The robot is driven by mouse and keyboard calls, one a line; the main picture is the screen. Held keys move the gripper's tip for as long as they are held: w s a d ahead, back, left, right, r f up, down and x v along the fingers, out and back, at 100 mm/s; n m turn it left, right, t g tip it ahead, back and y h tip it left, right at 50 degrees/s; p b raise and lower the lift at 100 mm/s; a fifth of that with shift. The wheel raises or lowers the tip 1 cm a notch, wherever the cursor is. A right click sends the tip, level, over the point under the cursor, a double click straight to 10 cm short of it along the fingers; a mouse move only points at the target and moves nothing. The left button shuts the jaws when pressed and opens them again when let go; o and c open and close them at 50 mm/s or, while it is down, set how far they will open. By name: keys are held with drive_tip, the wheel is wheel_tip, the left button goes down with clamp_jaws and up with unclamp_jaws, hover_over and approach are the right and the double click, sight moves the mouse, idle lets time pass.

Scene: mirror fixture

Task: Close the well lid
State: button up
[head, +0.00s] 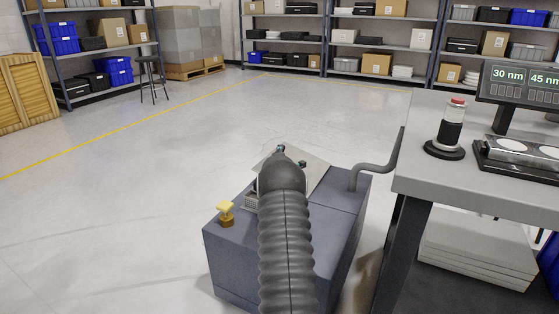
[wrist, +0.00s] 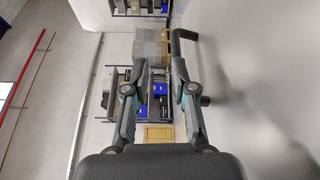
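The blue-grey fixture box (head: 335,215) stands on the floor in front of me. A pale, tilted panel (head: 318,168), which looks like the raised lid, shows above it, partly hidden behind my dark ribbed arm. A small piece of grating (head: 250,202) shows left of the arm; the rest of the well is hidden. In the wrist view, a broad grey surface (wrist: 260,70), likely the lid, fills the right. A dark bent handle (wrist: 186,34) stands off it, passing behind the right finger. My gripper (wrist: 158,68) is open, with a gap between its fingers; I cannot tell whether it touches the handle.
A yellow knob (head: 226,210) sits on the box's left corner. A grey pipe (head: 378,167) rises at the box's right, beside a workbench (head: 425,165) holding a red-capped cylinder (head: 450,130) and a display (head: 520,85). Open floor lies left; shelves and a wooden crate (head: 25,88) stand farther back.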

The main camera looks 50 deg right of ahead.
drive_tip(key=shift+v, duration=3.15)
